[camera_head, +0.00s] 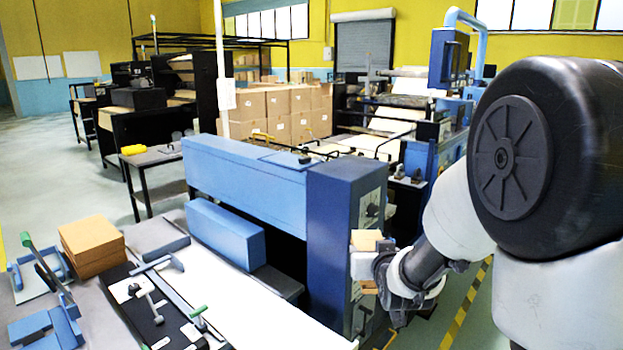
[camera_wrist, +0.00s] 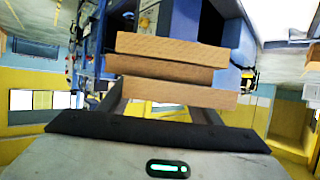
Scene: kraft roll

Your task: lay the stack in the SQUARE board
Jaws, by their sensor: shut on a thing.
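My gripper (camera_wrist: 162,98) is shut on a stack (camera_wrist: 175,72) of three brown slabs, one slab set off from the others. In the head view my gripper (camera_head: 380,278) is beside the blue machine's column, in the air right of the worktable. Part of the held stack (camera_head: 365,240) shows there; my gripper hides some of it. A small light grey board (camera_head: 32,284) with blue blocks and a green-handled clamp lies at the table's left. A black board (camera_head: 128,291) with clamps lies beside it. I cannot tell which one is the square board.
Another brown stack (camera_head: 92,246) stands on the worktable's left part. The blue machine (camera_head: 245,180) and its dark blue column (camera_head: 345,215) stand tall behind the table. The white tabletop (camera_head: 235,300) in front is mostly clear. Cartons (camera_head: 270,105) stand far back.

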